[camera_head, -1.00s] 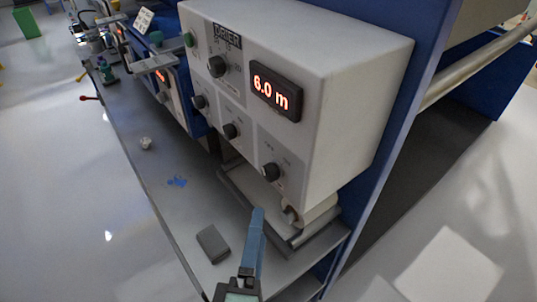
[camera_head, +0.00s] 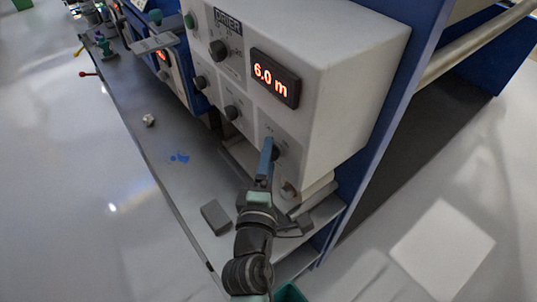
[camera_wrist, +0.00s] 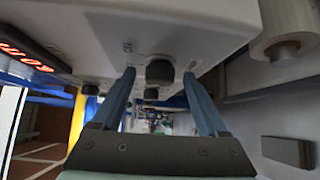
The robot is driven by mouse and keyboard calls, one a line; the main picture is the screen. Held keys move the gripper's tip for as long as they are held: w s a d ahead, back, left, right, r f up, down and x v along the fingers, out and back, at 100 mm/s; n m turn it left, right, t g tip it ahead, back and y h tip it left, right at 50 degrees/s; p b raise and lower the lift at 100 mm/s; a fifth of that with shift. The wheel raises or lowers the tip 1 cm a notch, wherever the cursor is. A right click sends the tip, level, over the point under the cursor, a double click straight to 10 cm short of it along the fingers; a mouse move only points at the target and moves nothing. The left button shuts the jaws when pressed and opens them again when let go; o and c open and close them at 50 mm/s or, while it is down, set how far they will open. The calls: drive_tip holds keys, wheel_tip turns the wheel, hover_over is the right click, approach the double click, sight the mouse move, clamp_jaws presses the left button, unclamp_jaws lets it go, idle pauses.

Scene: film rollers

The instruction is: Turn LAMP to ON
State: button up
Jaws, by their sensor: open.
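The white dryer box (camera_head: 330,75) has several black knobs on its front panel. The lower right knob (camera_head: 278,150) is partly hidden behind my gripper (camera_head: 268,142) in the head view. Its label is too small to read, so I cannot confirm it is LAMP. In the wrist view this knob (camera_wrist: 160,71) appears between the two blue fingertips of my gripper (camera_wrist: 158,76). The fingers are open, one on each side of it in the picture. I cannot tell whether they touch it or how it is turned.
A red display (camera_head: 275,78) reads 6.0 m. Other knobs, such as the lower middle one (camera_head: 231,112), sit left of my gripper. A white roll (camera_wrist: 288,30) is at the right in the wrist view. A grey block (camera_head: 216,217) lies on the grey shelf (camera_head: 165,190).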

drive_tip(key=shift+w, duration=0.25)
clamp_jaws()
drive_tip(key=shift+f+b, duration=0.25)
drive_tip(key=shift+b, duration=0.6)
drive_tip(key=m+t+h+b, duration=0.2)
drive_tip(key=m+b, duration=0.2)
drive_tip(key=b, duration=0.9)
drive_tip(key=f+m+t+h+b, duration=0.1)
drive_tip(key=m+b, duration=0.3)
drive_tip(key=b, duration=1)
drive_tip(key=m+t+h+b, duration=0.2)
drive_tip(key=m+h+b, duration=0.1)
drive_tip(key=b, duration=1.1)
drive_tip(key=shift+w+a+f+m+t+h, duration=0.2)
drive_tip(key=shift+m+t+h, duration=0.15)
drive_tip(key=shift+m, duration=0.25)
drive_tip(key=shift+r+m+h+b, duration=0.35)
drive_tip(key=shift+m+h+b, duration=0.2)
drive_tip(key=shift+b, duration=0.55)
